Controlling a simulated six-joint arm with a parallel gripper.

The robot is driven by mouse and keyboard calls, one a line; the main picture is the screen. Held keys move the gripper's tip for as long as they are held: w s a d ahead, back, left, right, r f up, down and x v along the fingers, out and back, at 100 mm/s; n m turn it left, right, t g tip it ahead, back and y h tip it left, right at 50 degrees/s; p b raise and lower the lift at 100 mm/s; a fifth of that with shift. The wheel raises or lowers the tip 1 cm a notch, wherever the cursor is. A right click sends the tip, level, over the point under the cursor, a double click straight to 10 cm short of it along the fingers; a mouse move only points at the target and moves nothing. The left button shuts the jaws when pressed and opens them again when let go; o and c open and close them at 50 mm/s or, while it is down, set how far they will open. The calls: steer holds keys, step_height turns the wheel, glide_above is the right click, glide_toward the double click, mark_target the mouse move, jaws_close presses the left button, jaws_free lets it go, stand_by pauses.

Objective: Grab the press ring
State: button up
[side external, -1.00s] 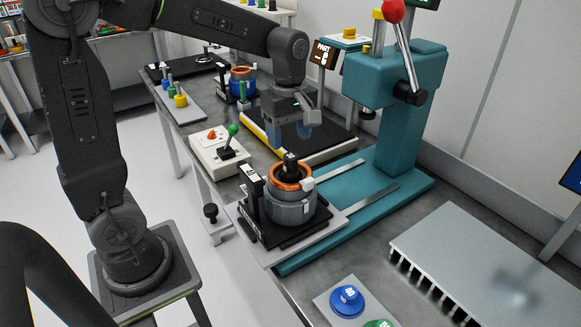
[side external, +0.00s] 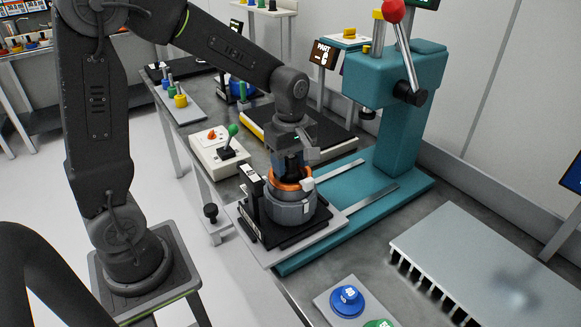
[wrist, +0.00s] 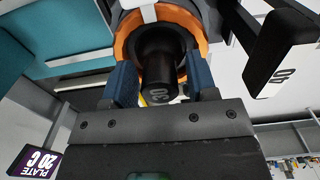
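The grey stator housing (side external: 291,210) stands upright on a black fixture, with an orange ring (side external: 306,176) around its top. A black cylindrical piece (wrist: 160,82) with a white marking stands up in the middle of the orange ring, which also shows in the wrist view (wrist: 124,43). I cannot tell for certain which part is the press ring. My gripper (wrist: 160,66) points down over the housing, its two blue fingers on either side of the black piece. The fingers look open, with narrow gaps beside the piece. In the side view my gripper (side external: 291,172) hides most of the black piece.
A teal press (side external: 398,140) with a red-knobbed lever stands behind right. A control box (side external: 218,152) with a green-topped stick is at the left. A black upright block (side external: 251,192) stands close beside the housing. A grey finned plate (side external: 470,255) lies front right.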

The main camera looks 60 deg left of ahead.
steer(key=c, duration=0.9)
jaws_close()
steer(key=shift+r, duration=0.15)
